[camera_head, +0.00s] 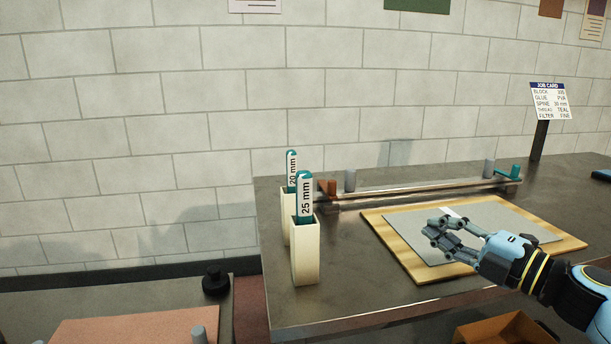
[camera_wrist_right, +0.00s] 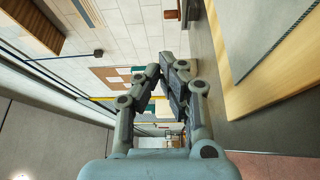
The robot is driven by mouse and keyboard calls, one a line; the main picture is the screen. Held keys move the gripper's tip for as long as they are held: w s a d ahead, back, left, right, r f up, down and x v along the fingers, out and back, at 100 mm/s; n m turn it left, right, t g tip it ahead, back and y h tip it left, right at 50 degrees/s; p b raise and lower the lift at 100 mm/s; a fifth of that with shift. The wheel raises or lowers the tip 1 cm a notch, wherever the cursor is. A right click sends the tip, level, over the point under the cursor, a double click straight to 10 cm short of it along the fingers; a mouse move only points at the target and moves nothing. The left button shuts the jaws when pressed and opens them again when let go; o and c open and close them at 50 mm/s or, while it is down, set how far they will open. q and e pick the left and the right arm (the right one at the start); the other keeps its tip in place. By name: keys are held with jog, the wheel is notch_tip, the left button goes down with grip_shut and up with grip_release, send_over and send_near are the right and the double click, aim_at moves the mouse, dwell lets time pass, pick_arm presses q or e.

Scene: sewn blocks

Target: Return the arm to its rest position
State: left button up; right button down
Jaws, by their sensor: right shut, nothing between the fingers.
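My right gripper (camera_head: 440,234) is shut and empty in the head view. It is over the grey sheet on the wooden board, and its arm comes in from the lower right. In the right wrist view my right gripper (camera_wrist_right: 168,66) has its fingertips together with nothing between them. The wooden board (camera_head: 413,270) with the grey sheet (camera_head: 510,222) lies on the dark bench; the board's edge also shows in the right wrist view (camera_wrist_right: 270,92). I cannot tell the gap between the gripper and the sheet. My left gripper is not in view.
Two cream holders stand at the bench's left end, with the 25 mm tool (camera_head: 305,197) and the 20 mm tool (camera_head: 291,170). A metal rail (camera_head: 420,190) runs behind the board. A job card (camera_head: 550,101) stands at the back right. An orange-brown box (camera_head: 500,330) is below the bench's front.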

jog(key=m+t+h, duration=0.1)
jog(key=d+r+m+t+h, duration=0.1)
jog(key=m, duration=0.1)
jog(key=shift+w+d+r, duration=0.15)
jog(key=shift+w+r, duration=0.05)
jog(key=s+d+f+m+g+h, duration=0.3)
jog(key=s+d+f+m+h, duration=0.2)
jog(key=s+d+m+h, duration=0.8)
jog(key=s+a+f+m+g+y, duration=0.1)
jog(key=s+a+f+m+g, duration=0.2)
jog(key=s, duration=0.4)
jog(key=s+a+f+m+g+y, duration=0.15)
jog(key=s+a+g, duration=0.25)
jog(key=s, duration=0.4)
jog(key=s+a+f+m+g, duration=0.2)
jog(key=s+a+m+g, duration=0.15)
jog(key=s, duration=0.35)
notch_tip(320, 180, down, 24)
jog(key=s+d+r, duration=0.1)
jog(key=d, duration=0.1)
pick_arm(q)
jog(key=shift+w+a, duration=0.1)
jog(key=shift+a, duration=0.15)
pick_arm(e)
jog(key=s+d+f+g, duration=0.1)
jog(key=s+f+g, duration=0.1)
jog(key=s+f, duration=1.6)
jog(key=shift+s+d+f+m, duration=0.15)
jog(key=shift+s+f+m, duration=0.25)
jog(key=shift+s, duration=0.35)
